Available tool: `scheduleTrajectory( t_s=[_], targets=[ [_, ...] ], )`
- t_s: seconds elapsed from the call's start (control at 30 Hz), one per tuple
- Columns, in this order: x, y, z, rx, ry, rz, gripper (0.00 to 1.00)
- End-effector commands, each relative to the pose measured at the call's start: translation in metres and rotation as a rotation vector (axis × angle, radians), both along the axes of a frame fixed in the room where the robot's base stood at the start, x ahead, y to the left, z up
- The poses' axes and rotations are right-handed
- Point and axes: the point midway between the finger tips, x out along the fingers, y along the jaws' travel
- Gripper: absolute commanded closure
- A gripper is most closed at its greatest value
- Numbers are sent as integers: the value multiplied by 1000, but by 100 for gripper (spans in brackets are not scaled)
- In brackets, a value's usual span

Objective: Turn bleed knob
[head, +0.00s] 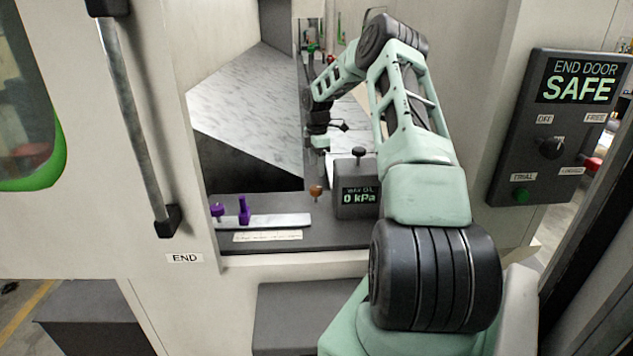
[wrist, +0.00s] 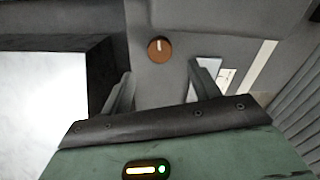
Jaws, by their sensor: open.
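A small round orange-brown knob (head: 316,191) with a pale mark stands on the dark ledge inside the opening, just left of the grey gauge box (head: 350,208) reading 0 kPa. I take it as the bleed knob, though no label naming it is readable. In the wrist view the knob (wrist: 160,49) lies ahead of my gripper (wrist: 161,69), roughly centred between the fingertips and apart from them. The fingers are spread and empty. In the head view my gripper (head: 323,158) is small and partly hidden, above and beyond the knob.
A black knob (head: 358,153) tops the gauge box. Purple clamps (head: 243,210) stand on a pale strip to the left. A door handle (head: 135,115) is at left. A control panel (head: 520,150) reading END DOOR SAFE is at right. Opening walls flank my arm.

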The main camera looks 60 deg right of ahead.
Motion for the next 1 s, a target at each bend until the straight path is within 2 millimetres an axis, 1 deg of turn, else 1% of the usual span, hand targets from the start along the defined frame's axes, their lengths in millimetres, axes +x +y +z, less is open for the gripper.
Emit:
scheduleTrajectory(
  t_s=[0.1, 0.2, 0.3, 0.4, 0.5, 0.6, 0.87, 0.9, 0.97, 1.0],
  targets=[
    [0, 0, -24, 3, 3, 0, 39],
    [1, 0, -43, 3, 3, 0, 39],
    [1, -1, -59, 2, 2, -1, 39],
    [2, -1, -71, 1, 1, -1, 39],
    [2, -1, -79, 1, 1, -1, 39],
    [2, -1, -83, -1, 1, -1, 39],
    [2, -2, -84, -1, 0, -1, 39],
    [2, -2, -84, -1, 0, -1, 50],
    [2, -2, -84, -1, 1, -1, 67],
    [2, -2, -84, -1, 1, -1, 78]
  ],
)
